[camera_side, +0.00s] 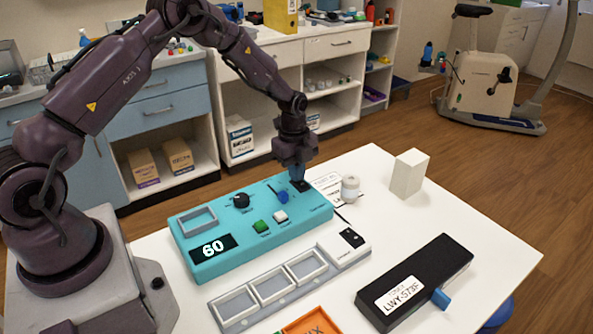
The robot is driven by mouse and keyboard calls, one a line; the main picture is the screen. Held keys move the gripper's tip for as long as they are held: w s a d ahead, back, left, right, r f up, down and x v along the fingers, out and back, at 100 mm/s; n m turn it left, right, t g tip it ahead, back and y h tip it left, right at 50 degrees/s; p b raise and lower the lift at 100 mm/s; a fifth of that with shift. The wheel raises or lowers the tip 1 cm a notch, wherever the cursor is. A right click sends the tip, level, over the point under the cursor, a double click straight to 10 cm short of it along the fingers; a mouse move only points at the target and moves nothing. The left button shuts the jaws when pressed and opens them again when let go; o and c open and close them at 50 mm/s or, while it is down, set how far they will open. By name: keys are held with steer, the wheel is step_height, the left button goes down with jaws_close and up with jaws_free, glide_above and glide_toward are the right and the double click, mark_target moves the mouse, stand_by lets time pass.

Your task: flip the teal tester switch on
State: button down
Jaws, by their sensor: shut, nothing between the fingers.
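The teal tester (240,255) is a box on the white table with a display reading 60. On its top are a black knob (241,200), a green button (261,226), a white button (280,216) and a small blue piece (282,196) that looks like a slider. My gripper (299,184) points down over the tester's far right corner, with its fingers closed and empty. A dark patch lies right at the fingertips; it may be the switch, but the fingers partly hide it. I cannot tell whether they touch it or which way the switch is set.
A grey tray (235,319) with square compartments stands in front of the tester. A black case (415,285) with a blue tab lies at the right. A small white cylinder (350,189) and a white block (409,172) stand behind.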

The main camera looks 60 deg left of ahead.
steer(key=shift+s+a+f, duration=0.1)
steer(key=shift+f, duration=0.4)
steer(key=shift+d+r, duration=0.15)
steer(key=shift+d, duration=1)
steer(key=shift+r, duration=0.1)
step_height(320, 180, up, 14)
steer(key=a, duration=0.2)
steer(key=shift+a+r, duration=0.25)
steer(key=shift+a, duration=0.15)
